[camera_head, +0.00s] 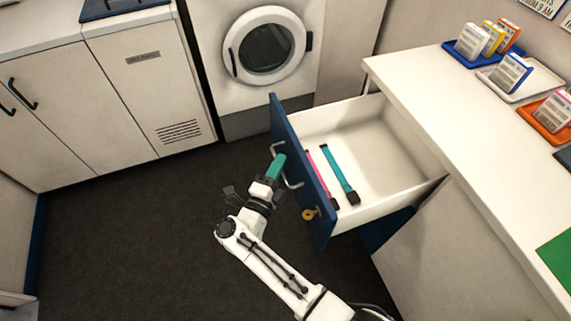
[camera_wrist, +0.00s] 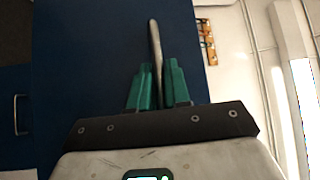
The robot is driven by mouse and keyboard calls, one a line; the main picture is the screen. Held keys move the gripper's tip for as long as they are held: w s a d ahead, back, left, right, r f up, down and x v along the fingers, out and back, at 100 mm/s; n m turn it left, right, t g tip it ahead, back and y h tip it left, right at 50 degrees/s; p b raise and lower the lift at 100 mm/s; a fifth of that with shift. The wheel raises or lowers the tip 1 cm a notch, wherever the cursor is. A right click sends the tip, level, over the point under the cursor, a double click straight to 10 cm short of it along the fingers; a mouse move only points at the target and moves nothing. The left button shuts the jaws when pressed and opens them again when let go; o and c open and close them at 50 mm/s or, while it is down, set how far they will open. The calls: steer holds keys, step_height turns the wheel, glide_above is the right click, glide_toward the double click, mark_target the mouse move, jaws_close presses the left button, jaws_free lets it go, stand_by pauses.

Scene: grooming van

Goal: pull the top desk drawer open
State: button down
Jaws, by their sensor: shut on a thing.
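The top desk drawer (camera_head: 302,178) has a dark blue front and white inside, and it stands pulled well out from the white desk (camera_head: 480,180). Its metal handle (camera_head: 291,183) is on the blue front; it also shows in the wrist view (camera_wrist: 155,45). My gripper (camera_head: 276,165) is at the drawer front, its green fingers on the handle. In the wrist view my gripper (camera_wrist: 160,80) is shut with the handle bar between its fingertips. A pink strip (camera_head: 323,180) and a teal strip (camera_head: 338,174) lie inside the drawer.
Trays with boxes (camera_head: 495,45) stand on the desktop. A washing machine (camera_head: 266,48) and white cabinets (camera_head: 60,110) are behind. The dark floor (camera_head: 140,230) is clear at left.

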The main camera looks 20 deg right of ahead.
steer(key=shift+f, duration=0.15)
steer(key=c, duration=1.2)
jaws_free()
steer(key=b+v, duration=0.1)
steer(key=v, duration=0.9)
steer(key=shift+s+a, duration=0.3)
